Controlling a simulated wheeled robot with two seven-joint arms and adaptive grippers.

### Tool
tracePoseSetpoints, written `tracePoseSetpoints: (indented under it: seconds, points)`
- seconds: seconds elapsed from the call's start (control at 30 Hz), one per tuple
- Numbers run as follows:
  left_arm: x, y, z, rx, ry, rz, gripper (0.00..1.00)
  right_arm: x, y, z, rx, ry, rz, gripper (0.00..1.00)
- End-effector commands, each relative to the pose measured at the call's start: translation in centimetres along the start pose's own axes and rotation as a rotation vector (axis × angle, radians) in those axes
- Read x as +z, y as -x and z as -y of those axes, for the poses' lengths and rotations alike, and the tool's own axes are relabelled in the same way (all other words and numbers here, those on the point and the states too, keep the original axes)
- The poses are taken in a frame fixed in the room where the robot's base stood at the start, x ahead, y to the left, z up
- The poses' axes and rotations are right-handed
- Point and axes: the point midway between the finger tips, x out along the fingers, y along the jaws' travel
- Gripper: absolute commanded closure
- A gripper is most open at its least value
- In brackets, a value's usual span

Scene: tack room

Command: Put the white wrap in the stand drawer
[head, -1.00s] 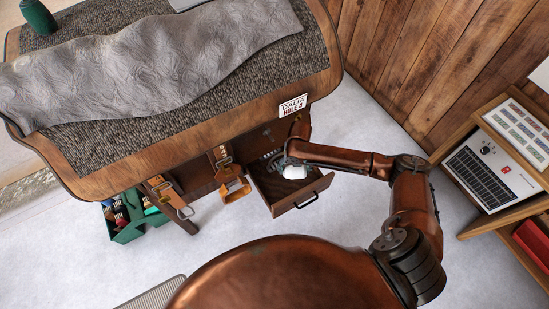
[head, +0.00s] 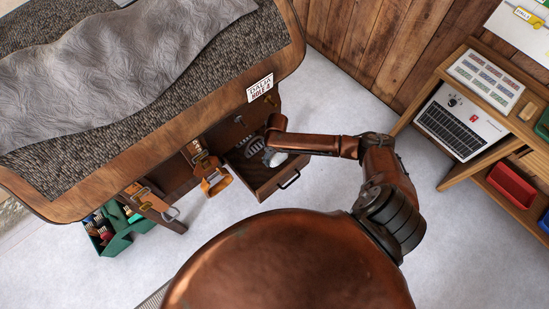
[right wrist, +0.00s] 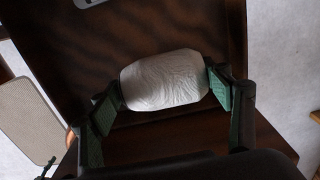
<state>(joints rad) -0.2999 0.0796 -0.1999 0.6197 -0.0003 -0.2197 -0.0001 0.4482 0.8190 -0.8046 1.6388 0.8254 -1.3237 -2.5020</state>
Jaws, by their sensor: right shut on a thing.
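The white wrap (head: 274,158) is a pale roll with a fine wavy texture. It shows large in the right wrist view (right wrist: 165,80), lying crosswise between the green finger pads. My right gripper (right wrist: 164,100) is shut on it, one pad at each end. In the head view my right gripper (head: 264,151) reaches over the open stand drawer (head: 268,191), with the wrap within the drawer's outline. The drawer is dark wood with a metal handle on its front. I cannot tell whether the wrap touches the drawer floor. My left gripper is not in view.
The stand's top (head: 190,107) with a grey cloth (head: 110,70) overhangs the drawer. Leather straps (head: 208,170) hang left of it, and a green caddy (head: 118,230) stands on the floor. A wooden shelf (head: 462,180) with a red bin (head: 512,185) is at right.

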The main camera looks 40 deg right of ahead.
Motion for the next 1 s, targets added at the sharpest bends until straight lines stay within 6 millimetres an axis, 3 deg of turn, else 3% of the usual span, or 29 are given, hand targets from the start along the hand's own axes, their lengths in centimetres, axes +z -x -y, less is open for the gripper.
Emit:
tracePoseSetpoints:
  seconds: [0.23,0.63,0.67,0.9,1.0]
  points:
    - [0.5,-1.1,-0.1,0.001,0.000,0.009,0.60,-0.1,-3.4,-0.1,0.002,-0.001,-0.003,0.53]
    - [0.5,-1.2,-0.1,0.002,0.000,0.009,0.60,0.0,-3.8,0.0,0.000,0.000,0.000,0.53]
    - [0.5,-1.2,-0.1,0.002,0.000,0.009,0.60,0.0,-3.8,0.0,0.000,0.000,0.000,0.28]
    - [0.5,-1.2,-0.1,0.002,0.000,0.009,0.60,0.0,-3.7,0.0,0.000,-0.001,0.000,0.11]
    - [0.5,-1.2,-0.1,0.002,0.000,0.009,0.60,0.0,-3.7,0.0,0.000,-0.001,0.000,0.11]
